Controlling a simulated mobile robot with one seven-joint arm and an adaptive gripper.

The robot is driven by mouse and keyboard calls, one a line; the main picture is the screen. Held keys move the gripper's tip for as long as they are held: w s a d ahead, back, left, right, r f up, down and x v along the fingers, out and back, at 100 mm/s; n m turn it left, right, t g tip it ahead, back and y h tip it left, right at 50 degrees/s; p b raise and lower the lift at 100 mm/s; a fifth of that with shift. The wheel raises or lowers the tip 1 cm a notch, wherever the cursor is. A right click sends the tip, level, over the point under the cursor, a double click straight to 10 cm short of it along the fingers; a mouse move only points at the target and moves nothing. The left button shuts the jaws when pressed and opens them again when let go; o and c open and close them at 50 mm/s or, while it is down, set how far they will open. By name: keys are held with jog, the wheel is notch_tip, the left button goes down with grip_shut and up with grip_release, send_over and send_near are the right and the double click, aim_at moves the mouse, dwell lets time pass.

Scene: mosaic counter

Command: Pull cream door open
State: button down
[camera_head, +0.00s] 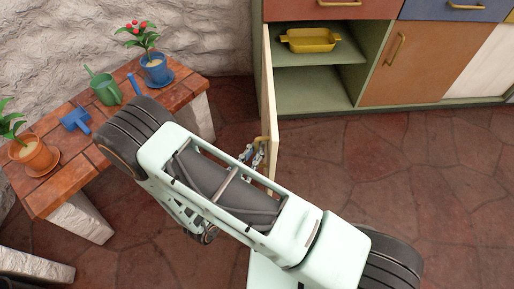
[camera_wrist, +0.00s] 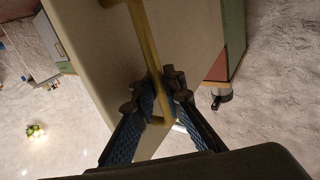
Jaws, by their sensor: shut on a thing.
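The cream door (camera_head: 268,90) stands swung out from the green cabinet, nearly edge-on in the head view. Its broad face (camera_wrist: 95,45) fills the upper left of the wrist view. A brass bar handle (camera_wrist: 146,45) is on that face. My gripper (camera_head: 257,154) is at the door's near lower end, partly hidden by my arm. In the wrist view, the blue-padded fingers of my gripper (camera_wrist: 156,88) are shut on the handle, one on each side of it. The open compartment (camera_head: 310,90) behind the door has a shelf with a yellow dish (camera_head: 310,41).
A brick-topped bench (camera_head: 62,152) stands left of my arm, with potted plants (camera_head: 155,68), a green watering can (camera_head: 106,88) and blue tools (camera_head: 76,119). An orange-brown door (camera_head: 408,65) is shut at right. Stone floor (camera_head: 375,145) before the cabinet is clear.

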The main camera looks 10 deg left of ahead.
jog(key=shift+s+a, duration=0.1)
jog(key=shift+a, duration=0.25)
jog(key=shift+s+a+f, duration=0.1)
jog(key=shift+a, duration=0.05)
dwell(0.3)
jog(key=c, duration=2.3)
grip_release()
jog(key=v, duration=1.2)
